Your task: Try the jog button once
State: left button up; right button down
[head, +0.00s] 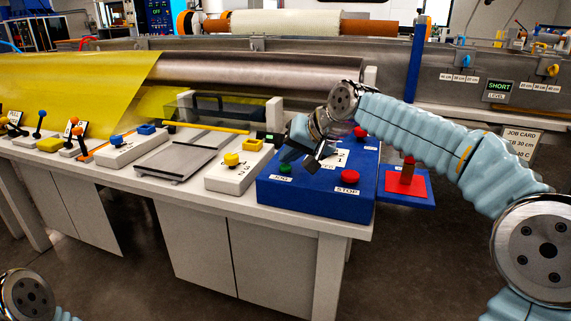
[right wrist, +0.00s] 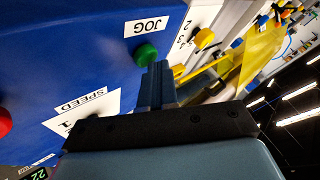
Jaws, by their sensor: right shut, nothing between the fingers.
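The jog button is a green round button (head: 285,169) at the front left of a blue control box (head: 312,205), with a JOG label below it in the head view. It also shows in the right wrist view (right wrist: 146,53), beside the JOG label (right wrist: 146,26). My right gripper (head: 288,156) is shut and empty, its fingers pointing down close to the green button. In the right wrist view its fingertips (right wrist: 157,66) overlap the button's edge. I cannot tell whether they touch it. My left gripper is out of view.
A red STOP button (head: 349,176) sits right of the jog button on the same box. Another red knob (head: 360,132) is at the back. A white box with a yellow button (head: 232,159) stands to the left. A red plate (head: 406,186) lies to the right.

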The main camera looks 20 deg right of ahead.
aim_at(289, 166)
jog(key=shift+r+p, duration=0.9)
jog(key=shift+r, duration=0.05)
notch_tip(289, 166, up, 5)
jog(key=p, duration=0.4)
jog(key=shift+p, duration=0.3)
